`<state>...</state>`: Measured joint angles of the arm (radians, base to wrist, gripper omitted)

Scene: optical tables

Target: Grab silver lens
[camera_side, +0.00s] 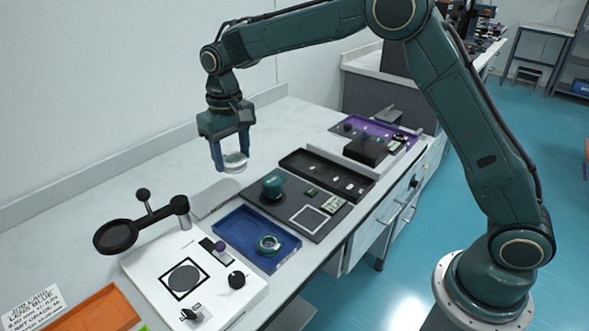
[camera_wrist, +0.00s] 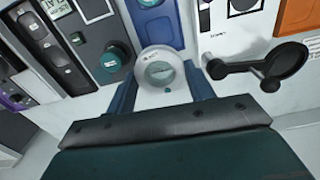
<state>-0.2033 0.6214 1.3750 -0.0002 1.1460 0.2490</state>
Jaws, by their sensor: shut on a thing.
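My gripper (camera_side: 232,158) is shut on a silver-white ring-shaped lens (camera_side: 236,165), with one finger on each side of it. The lens is held in the air above the white table, behind the row of trays. In the wrist view the lens (camera_wrist: 159,72) sits between the two blue-green fingers of my gripper (camera_wrist: 160,78), its ring facing the camera.
A white board (camera_side: 150,272) and a black magnifier stand (camera_side: 116,236) are at front left. A dark board (camera_side: 268,219) with a green knob (camera_side: 272,186) lies to the right. Bare table lies behind.

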